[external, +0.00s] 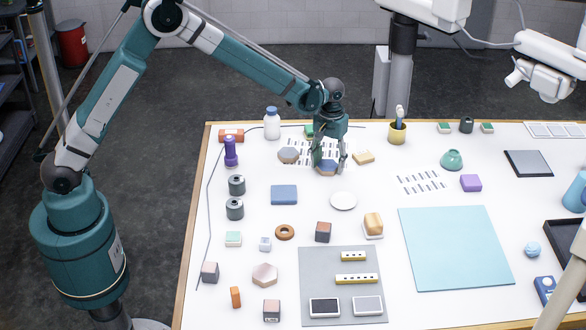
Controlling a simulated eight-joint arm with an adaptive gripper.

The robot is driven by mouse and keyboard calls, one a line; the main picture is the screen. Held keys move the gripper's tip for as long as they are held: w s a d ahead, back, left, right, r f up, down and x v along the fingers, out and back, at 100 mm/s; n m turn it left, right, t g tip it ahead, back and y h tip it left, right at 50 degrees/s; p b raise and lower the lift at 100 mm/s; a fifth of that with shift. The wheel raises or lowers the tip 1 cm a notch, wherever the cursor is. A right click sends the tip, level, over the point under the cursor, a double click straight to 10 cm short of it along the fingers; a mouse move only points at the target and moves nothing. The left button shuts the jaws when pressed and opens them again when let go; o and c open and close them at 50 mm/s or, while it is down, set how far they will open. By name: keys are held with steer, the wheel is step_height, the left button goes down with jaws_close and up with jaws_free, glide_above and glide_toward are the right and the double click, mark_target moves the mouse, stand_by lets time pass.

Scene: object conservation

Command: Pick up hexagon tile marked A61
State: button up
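Several hexagon tiles lie on the white table. One with a blue side and brownish top (327,171) is directly under my gripper (329,160), partly hidden by the fingers. A grey-brown hexagon tile (289,155) lies just left of it. A pinkish-beige hexagon tile (265,274) lies at the front left, well away from my gripper. No A61 marking is readable on any of them. My gripper points down with its fingers apart, low over the blue-sided tile. I cannot tell whether they touch or grip it.
A white bottle (272,124) and purple flashlight (231,152) stand to the left. A white disc (343,201) and blue block (284,194) lie in front. The blue mat (455,250) is bare.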

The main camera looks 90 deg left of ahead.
mark_target(329, 164)
steer(key=c, duration=0.7)
steer(key=shift+r, duration=0.1)
steer(key=shift+r, duration=4.95)
